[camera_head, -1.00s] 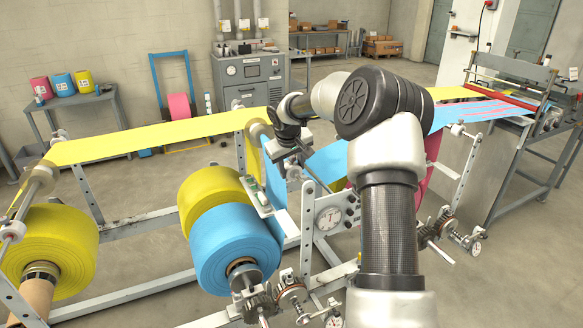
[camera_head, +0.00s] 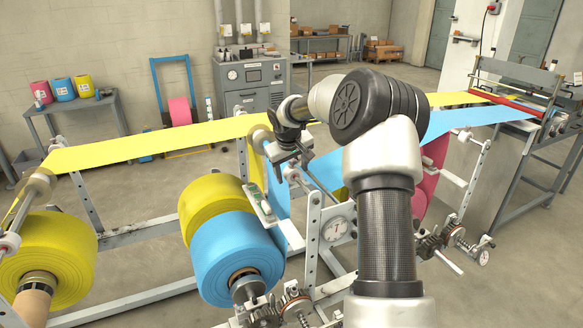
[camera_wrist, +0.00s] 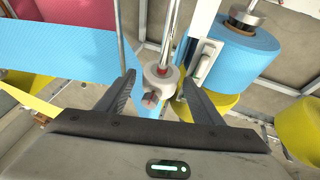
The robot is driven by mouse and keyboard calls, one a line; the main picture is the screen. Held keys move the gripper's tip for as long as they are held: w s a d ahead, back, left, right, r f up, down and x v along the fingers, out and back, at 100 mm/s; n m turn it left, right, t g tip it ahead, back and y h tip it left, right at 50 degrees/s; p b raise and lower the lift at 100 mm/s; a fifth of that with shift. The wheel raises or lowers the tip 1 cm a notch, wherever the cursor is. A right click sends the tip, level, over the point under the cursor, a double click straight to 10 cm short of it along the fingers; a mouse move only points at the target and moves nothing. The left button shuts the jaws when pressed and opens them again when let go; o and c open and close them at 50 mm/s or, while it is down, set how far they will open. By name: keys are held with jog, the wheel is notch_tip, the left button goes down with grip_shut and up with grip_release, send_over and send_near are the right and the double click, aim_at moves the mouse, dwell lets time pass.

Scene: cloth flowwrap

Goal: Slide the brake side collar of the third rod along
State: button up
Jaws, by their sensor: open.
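A pale collar (camera_wrist: 159,82) with a clamp screw on its near side sits around a slim metal rod (camera_wrist: 172,35) in the wrist view. My gripper (camera_wrist: 158,77) is open, with one finger on each side of the collar. A gap shows between each finger and the collar, so it is not held. In the head view my gripper (camera_head: 298,158) is among the rods and webs at the middle of the stand. The collar cannot be told clearly there, and which rod it sits on by number cannot be told.
A blue web (camera_wrist: 70,55) hangs close to the left finger. A white bracket (camera_wrist: 203,62) stands close to the right finger. Blue (camera_head: 232,250) and yellow (camera_head: 208,200) rolls sit left of my arm.

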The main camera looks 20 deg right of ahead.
jog(key=b+v, duration=0.1)
jog(key=v, duration=1.6)
jog(key=shift+s+r, duration=0.15)
jog(key=shift+r, duration=0.05)
jog(key=shift+a, duration=0.15)
jog(key=s+a+r+t+b, duration=0.1)
jog(key=s+a+r, duration=0.1)
jog(key=s+a, duration=0.55)
jog(key=s+a+r+t, duration=0.1)
jog(key=s+a+r, duration=0.1)
jog(key=s+a, duration=0.5)
jog(key=s+f+y, duration=0.1)
jog(key=s+f, duration=0.2)
jog(key=s, duration=0.7)
jog(key=s+f+m+g+y+p, duration=0.1)
jog(key=s+f, duration=0.2)
jog(key=s, duration=0.7)
jog(key=shift+s+a+f+y, duration=0.25)
jog(key=shift+s+a+y, duration=0.05)
jog(key=shift+s+a, duration=0.05)
